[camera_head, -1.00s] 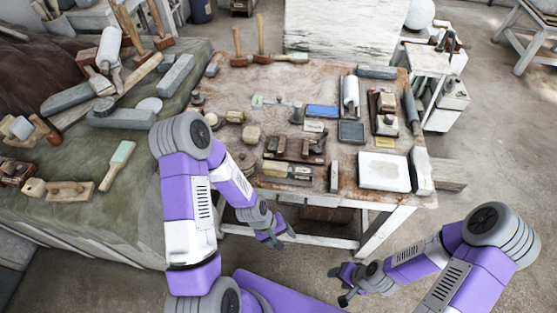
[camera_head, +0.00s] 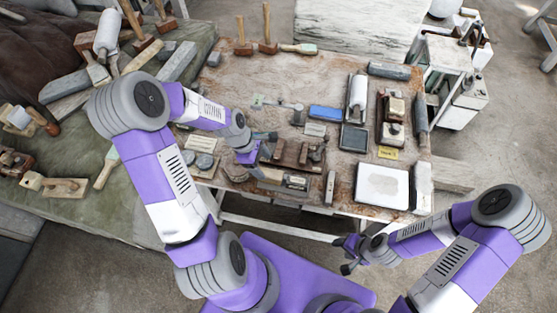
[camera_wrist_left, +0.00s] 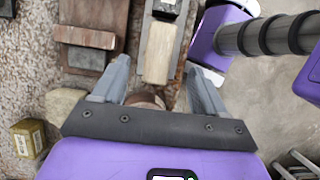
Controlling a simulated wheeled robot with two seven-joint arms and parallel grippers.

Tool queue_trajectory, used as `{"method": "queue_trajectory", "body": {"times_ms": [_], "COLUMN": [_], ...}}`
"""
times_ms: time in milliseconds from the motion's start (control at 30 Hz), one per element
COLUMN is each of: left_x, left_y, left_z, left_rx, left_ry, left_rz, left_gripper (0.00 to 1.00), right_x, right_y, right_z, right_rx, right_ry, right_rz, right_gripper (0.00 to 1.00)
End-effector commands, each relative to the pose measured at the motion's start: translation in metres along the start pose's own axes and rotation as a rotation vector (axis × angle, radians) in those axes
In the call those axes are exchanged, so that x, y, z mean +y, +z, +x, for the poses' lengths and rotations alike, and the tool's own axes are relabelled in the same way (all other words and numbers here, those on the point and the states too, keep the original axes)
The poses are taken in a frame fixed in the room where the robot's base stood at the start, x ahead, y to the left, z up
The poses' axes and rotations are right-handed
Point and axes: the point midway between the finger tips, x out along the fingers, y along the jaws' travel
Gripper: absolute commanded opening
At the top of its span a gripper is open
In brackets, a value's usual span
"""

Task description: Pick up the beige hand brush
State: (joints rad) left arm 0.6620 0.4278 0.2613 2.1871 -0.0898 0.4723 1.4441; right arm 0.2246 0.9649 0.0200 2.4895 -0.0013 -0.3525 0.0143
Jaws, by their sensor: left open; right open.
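In the left wrist view, a long beige block on a dark base, which looks like the beige hand brush (camera_wrist_left: 159,52), lies ahead of and between the fingers of my left gripper (camera_wrist_left: 157,68). The fingers are apart, and a gap to either side of the block shows. I cannot tell whether they touch it. In the head view, the left gripper (camera_head: 262,151) is over the front left of the worktable, and its arm partly hides the things there. My right gripper (camera_head: 343,255) is open and empty over the floor, in front of the table.
The worktable (camera_head: 245,90) is crowded with tools. Brown wooden tools (camera_head: 300,153) lie close by the left gripper. A small upright block (camera_head: 330,187) stands at the front edge, left of a white slab (camera_head: 382,185).

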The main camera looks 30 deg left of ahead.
Motion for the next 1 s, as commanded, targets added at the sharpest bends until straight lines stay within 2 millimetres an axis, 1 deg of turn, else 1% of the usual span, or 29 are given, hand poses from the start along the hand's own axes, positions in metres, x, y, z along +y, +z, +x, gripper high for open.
{"method": "queue_trajectory", "body": {"times_ms": [367,500,600,700,900,967,1000], "left_x": [0.000,0.001,0.002,0.002,0.002,0.002,0.002], "left_y": [-0.002,-0.004,-0.004,-0.004,-0.004,-0.004,-0.004], "left_z": [0.039,0.059,0.071,0.076,0.076,0.076,0.076], "left_rx": [-0.002,-0.003,-0.002,-0.001,0.000,0.000,0.000], "left_ry": [-0.005,-0.004,-0.003,-0.002,0.000,0.000,0.000], "left_rz": [0.000,0.002,0.003,0.002,0.002,0.002,0.002], "left_gripper": [0.72,0.72,0.72,0.72,0.72,0.65,0.59], "right_x": [0.002,0.002,0.002,0.003,0.002,0.002,0.002], "right_y": [0.001,0.001,0.000,0.000,0.000,0.000,0.000], "right_z": [0.003,0.004,0.006,0.006,0.006,0.006,0.006], "right_rx": [-0.002,-0.002,-0.001,-0.001,-0.001,-0.001,-0.001], "right_ry": [0.000,0.000,0.000,0.000,0.000,0.000,0.000], "right_rz": [0.001,0.001,0.000,0.000,0.000,0.000,0.000], "right_gripper": [0.54,0.54,0.54,0.54,0.54,0.54,0.54]}}
